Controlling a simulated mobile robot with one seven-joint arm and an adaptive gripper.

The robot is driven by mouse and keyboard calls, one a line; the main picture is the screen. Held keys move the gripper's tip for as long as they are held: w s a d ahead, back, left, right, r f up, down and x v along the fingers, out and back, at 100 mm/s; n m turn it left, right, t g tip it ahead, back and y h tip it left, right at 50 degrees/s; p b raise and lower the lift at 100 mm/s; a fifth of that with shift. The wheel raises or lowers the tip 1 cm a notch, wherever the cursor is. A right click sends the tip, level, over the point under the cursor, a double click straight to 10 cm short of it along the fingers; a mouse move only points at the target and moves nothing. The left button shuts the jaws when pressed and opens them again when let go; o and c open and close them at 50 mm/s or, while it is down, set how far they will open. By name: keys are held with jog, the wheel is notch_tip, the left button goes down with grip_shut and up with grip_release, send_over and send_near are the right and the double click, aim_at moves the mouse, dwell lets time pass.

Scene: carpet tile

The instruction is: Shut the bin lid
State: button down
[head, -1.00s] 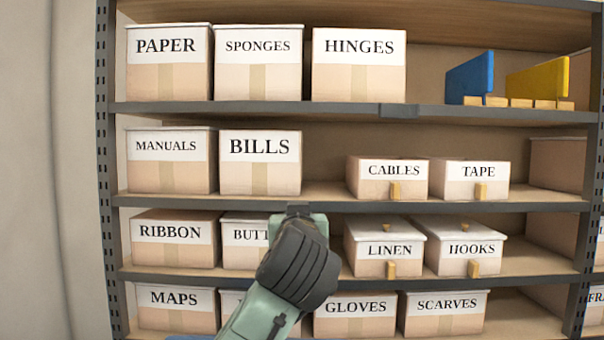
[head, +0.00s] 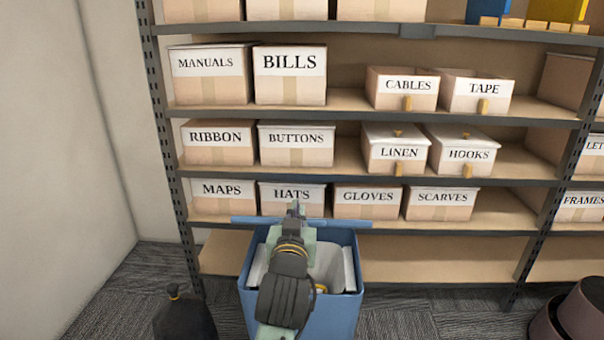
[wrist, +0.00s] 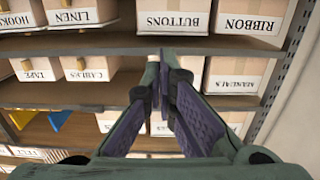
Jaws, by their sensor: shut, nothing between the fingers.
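The blue bin (head: 345,302) stands on the floor in front of the shelving, at the bottom middle of the head view. Its mouth is open, and a pale liner shows inside. The blue lid (head: 345,223) appears as a thin, nearly edge-on strip along the back of the bin, wider than its body; its exact tilt is hard to tell. My gripper (head: 296,208) is shut and empty, in front of the lid's middle in the picture, and my arm hides part of the bin. In the wrist view my fingers (wrist: 160,75) are together, with shelf boxes beyond.
A shelving unit (head: 430,181) with labelled boxes stands behind the bin. A dark tied bag (head: 185,316) sits on the floor at left, and dark reddish round objects (head: 580,318) are at lower right. Carpet (head: 405,322) is clear right of the bin.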

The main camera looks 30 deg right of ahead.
jog(key=p+x, duration=0.2)
jog(key=x, duration=0.1)
jog(key=p+x, duration=0.3)
jog(key=x, duration=0.1)
jog(key=shift+w+d+r+p, duration=0.1)
jog(key=shift+d+r+p, duration=0.05)
jog(key=shift+d+p, duration=0.2)
jog(key=shift+s+a+f, duration=0.15)
jog(key=shift+s+f, duration=0.05)
jog(key=shift+f, duration=0.45)
jog(key=shift+s+a+f, duration=0.15)
jog(key=shift+s+f, duration=0.05)
jog(key=shift+f, duration=0.5)
jog(key=shift+s+a+f, duration=0.15)
jog(key=shift+s+f, duration=0.05)
jog(key=shift+f, duration=0.45)
jog(key=shift+f, duration=0.15)
